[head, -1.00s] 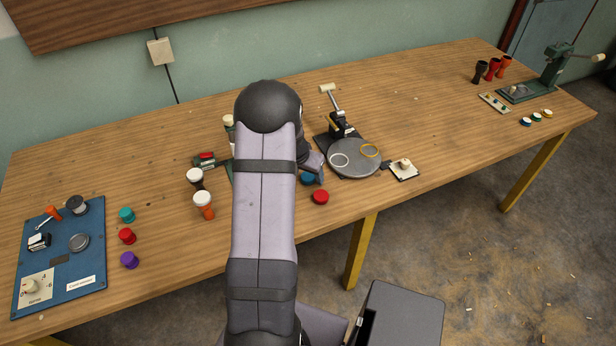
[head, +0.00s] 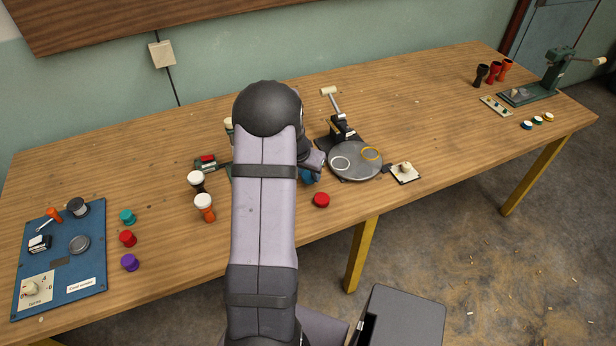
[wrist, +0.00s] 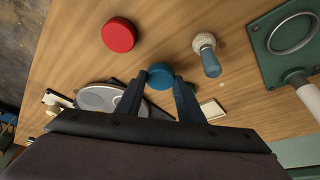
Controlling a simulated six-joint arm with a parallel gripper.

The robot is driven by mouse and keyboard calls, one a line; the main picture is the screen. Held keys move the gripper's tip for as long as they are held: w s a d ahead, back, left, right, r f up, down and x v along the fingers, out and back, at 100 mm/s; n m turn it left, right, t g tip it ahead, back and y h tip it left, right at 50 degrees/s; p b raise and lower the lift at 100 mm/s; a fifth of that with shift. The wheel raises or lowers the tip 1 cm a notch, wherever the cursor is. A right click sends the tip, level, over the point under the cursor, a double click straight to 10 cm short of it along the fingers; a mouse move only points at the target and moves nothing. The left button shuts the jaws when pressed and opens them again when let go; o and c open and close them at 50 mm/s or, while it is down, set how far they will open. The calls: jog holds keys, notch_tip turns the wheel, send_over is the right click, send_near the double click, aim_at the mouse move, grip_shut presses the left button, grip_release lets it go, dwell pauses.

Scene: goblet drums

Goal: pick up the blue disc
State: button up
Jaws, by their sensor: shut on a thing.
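The blue disc (wrist: 160,74) is between the two dark fingertips of my gripper (wrist: 160,82) in the wrist view, with a finger against each side. My gripper is shut on it. In the head view the blue disc (head: 312,177) shows only in part below my gripper (head: 312,167), beside my arm. It appears slightly above the table, though the gap is hard to judge. The rest of it is hidden by my gripper.
A red disc (head: 321,200) lies close by, towards the table's front edge. A round grey plate (head: 355,174) with a white and a yellow ring stands just right of my gripper.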

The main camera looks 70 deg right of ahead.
aim_at(307, 177)
notch_tip(307, 177, up, 8)
jog(key=shift+r+b, duration=0.1)
jog(key=shift+b, duration=0.35)
